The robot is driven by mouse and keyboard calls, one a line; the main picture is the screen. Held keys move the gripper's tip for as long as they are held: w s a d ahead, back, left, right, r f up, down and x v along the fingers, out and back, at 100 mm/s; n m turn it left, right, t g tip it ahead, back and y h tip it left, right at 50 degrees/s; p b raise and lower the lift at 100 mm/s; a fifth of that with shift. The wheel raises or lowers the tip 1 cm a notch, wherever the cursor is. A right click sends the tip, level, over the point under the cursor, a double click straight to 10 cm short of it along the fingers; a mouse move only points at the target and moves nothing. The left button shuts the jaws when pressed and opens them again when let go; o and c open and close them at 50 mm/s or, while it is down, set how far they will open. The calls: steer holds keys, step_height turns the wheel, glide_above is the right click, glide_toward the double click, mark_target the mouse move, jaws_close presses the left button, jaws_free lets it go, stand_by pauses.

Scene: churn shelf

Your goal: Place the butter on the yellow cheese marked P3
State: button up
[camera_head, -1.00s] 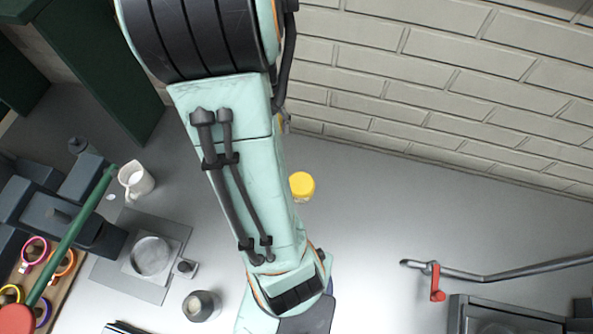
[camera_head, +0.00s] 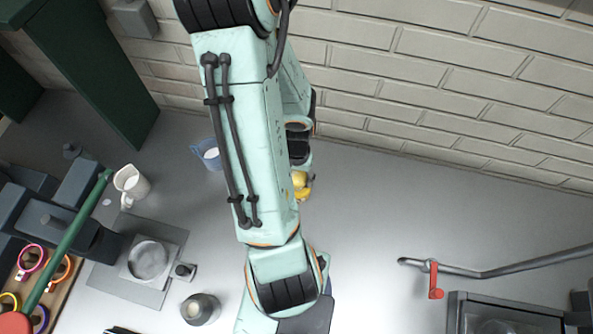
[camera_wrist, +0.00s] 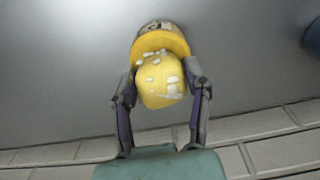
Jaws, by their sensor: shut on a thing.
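The butter (camera_wrist: 162,84) is a pale yellow lump with white flecks, held between the two fingers of my gripper (camera_wrist: 160,80) in the wrist view. The yellow cheese (camera_wrist: 160,40) is right beyond the butter, a round piece with a dark marking on its side too small to read. The butter overlaps the cheese's face in this view; I cannot tell whether they touch. In the head view the butter (camera_head: 299,179) shows just above the cheese (camera_head: 303,195), both partly hidden by my arm.
A brick wall (camera_head: 430,90) runs close behind the cheese. A blue cup (camera_head: 204,154) and a white jug (camera_head: 130,184) stand to the left. A crank with a red handle (camera_head: 435,281) is at the right. The grey counter (camera_head: 375,210) right of the cheese is clear.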

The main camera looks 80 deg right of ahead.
steer(key=o, duration=1.1)
steer(key=shift+f, duration=0.1)
steer(key=shift+o, duration=0.2)
step_height(320, 180, up, 12)
steer(key=w+a+r+n, duration=0.4)
steer(key=w+a+n, duration=0.4)
steer(key=w+a, duration=0.15)
steer(key=a+r+n, duration=0.3)
steer(key=a+n, duration=0.8)
steer(key=a, duration=0.3)
steer(key=shift+s+y, duration=0.2)
steer(key=shift+y, duration=0.2)
